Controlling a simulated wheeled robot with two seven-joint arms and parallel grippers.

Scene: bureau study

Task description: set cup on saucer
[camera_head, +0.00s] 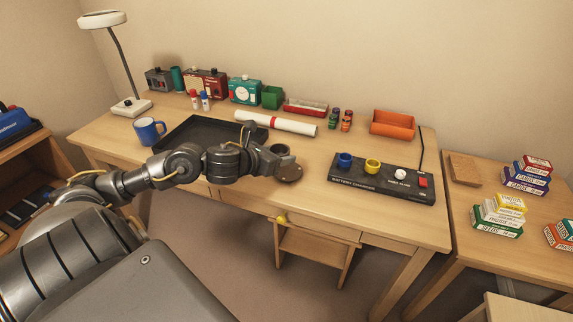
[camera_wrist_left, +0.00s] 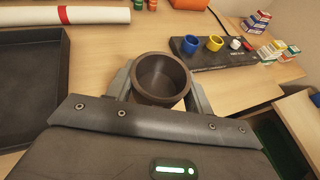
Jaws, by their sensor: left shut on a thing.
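A dark brown-grey cup (camera_wrist_left: 162,78) sits upright, its open mouth showing, between the two fingers of my left gripper (camera_wrist_left: 160,84) in the left wrist view. The gripper is shut on it. In the head view the cup (camera_head: 279,149) shows as a small dark ring just beyond my left wrist, over the front of the desk. I cannot tell whether its base touches the desk. My right gripper is not in view.
A black tray (camera_head: 172,145) lies left of the cup, with a blue mug (camera_head: 148,131) beyond its left side. A paper roll (camera_head: 290,125) lies behind. Bare desk lies between cup and tester.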

